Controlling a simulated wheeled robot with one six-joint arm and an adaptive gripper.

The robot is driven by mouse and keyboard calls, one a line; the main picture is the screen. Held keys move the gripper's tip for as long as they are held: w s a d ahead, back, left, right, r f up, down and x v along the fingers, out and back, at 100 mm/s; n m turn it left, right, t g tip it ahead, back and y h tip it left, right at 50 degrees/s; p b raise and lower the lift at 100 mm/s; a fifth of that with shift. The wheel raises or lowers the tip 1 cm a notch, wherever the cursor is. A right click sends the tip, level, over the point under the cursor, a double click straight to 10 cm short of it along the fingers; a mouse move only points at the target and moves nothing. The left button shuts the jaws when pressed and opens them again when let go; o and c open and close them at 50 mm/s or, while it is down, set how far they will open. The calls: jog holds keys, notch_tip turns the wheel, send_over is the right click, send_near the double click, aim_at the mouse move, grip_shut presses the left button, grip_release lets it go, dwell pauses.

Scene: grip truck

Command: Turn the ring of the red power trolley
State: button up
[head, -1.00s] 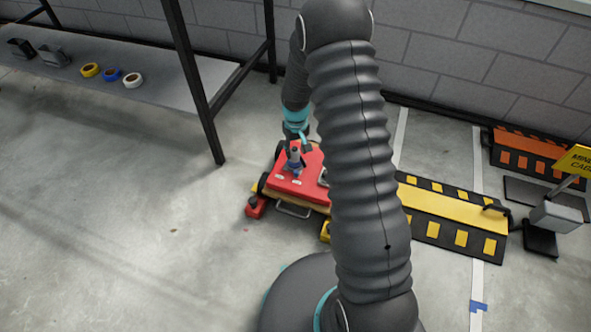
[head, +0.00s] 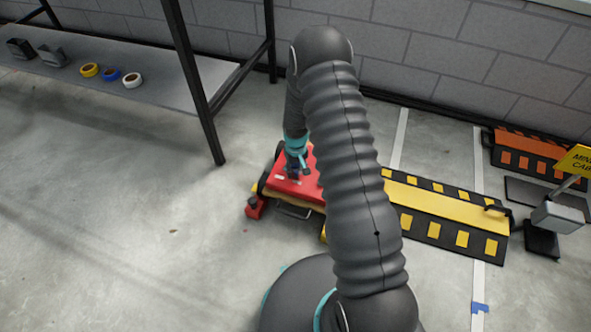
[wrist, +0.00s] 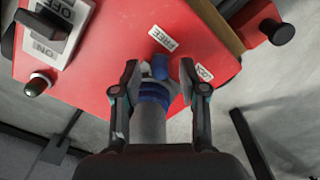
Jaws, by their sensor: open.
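The red power trolley (head: 281,192) stands on the floor by the wall. In the wrist view its red top (wrist: 100,65) fills the upper part. On it stands a grey post with a blue ring (wrist: 152,97) and a blue tab (wrist: 159,68) on the ring's far side. A FREE label (wrist: 163,38) lies beyond the tab, and a LOCK label (wrist: 204,73), partly hidden, is to its right. My gripper (wrist: 165,82) is open, with one finger on each side of the ring. I cannot tell whether either finger touches it. In the head view my gripper (head: 297,172) covers the post.
An ON/OFF switch (wrist: 50,30) and a small knob (wrist: 38,85) are on the trolley top. A dark shelf frame (head: 195,90) stands left, with tape rolls. A yellow and black cable ramp (head: 440,205) lies right of the trolley. Bare floor is open in front and left.

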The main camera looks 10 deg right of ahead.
aim_at(284, 174)
grip_shut()
jog(key=shift+a, duration=0.1)
jog(key=m+b, duration=0.1)
jog(key=a+m, duration=0.1)
jog(key=m, duration=0.1)
jog(key=w+a+m+b, duration=0.1)
jog(key=shift+f+m+b, duration=0.1)
jog(key=shift+m+b, duration=0.2)
jog(key=shift+m, duration=0.1)
jog(key=m, duration=0.1)
jog(key=w+a+m+b, duration=0.1)
jog(key=m, duration=0.1)
jog(key=shift+w+a+m+b, duration=0.35)
jog(key=shift+m+b, duration=0.05)
jog(key=shift+m, duration=0.6)
grip_release()
